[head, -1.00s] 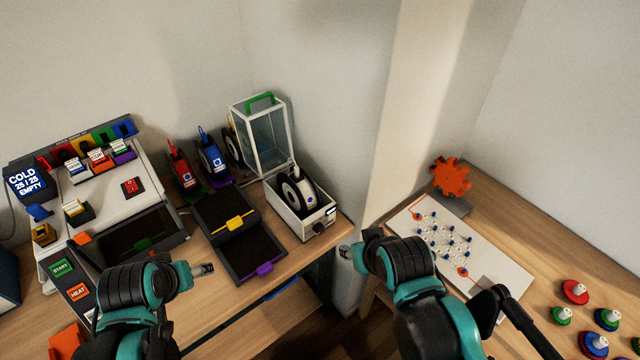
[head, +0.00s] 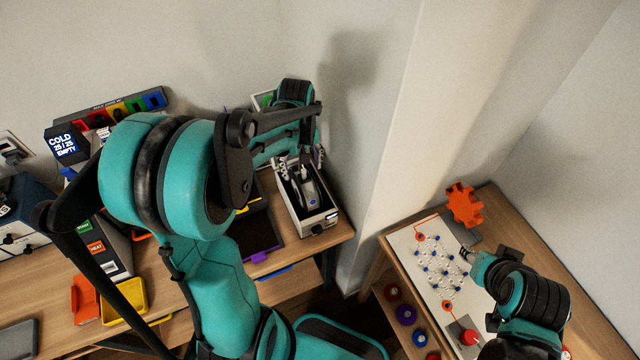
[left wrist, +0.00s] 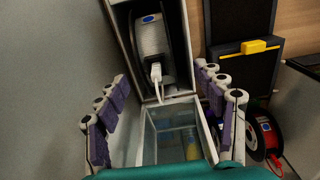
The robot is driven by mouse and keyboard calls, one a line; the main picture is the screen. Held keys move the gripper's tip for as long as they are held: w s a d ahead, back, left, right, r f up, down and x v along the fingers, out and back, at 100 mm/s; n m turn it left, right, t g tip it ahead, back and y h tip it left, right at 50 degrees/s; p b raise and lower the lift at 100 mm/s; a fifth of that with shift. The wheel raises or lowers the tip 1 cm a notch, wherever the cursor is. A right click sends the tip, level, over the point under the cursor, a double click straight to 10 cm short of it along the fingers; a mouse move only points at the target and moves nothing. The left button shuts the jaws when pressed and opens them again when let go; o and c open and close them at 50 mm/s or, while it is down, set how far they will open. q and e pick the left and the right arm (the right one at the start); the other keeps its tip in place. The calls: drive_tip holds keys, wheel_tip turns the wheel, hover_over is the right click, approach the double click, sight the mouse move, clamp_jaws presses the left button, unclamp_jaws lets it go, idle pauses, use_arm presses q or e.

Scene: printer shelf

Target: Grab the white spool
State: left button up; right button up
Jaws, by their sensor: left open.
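The white spool (head: 308,188) stands upright in an open white box (head: 312,223) at the back right of the left table. In the left wrist view the spool (left wrist: 151,38) shows its pale windings, a blue mark and a white tab, inside the box at top centre. My left gripper (head: 300,160) is open above the far end of the box. In the left wrist view its fingers (left wrist: 160,84) are spread on both sides, with nothing between them touching, and the spool lies ahead of them. My right gripper (head: 466,256) is over the white board; its fingers are too small to read.
A clear case (left wrist: 172,135) is below the left fingers in the wrist view, beside the box. A red spool (left wrist: 265,132) and a dark tray (left wrist: 240,72) with a yellow tab are to the right. The white board (head: 425,260) and an orange gear (head: 465,205) are on the other table.

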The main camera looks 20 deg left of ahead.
sight(304, 181)
use_arm(q)
drive_tip(key=shift+w+f, duration=0.2)
drive_tip(key=shift+f, duration=0.05)
wheel_tip(304, 181, down, 8)
drive_tip(key=shift+w+r+b, duration=0.15)
drive_tip(key=shift+r+b, duration=0.05)
drive_tip(key=shift+b, duration=0.75)
drive_tip(key=shift+r, duration=0.1)
clamp_jaws()
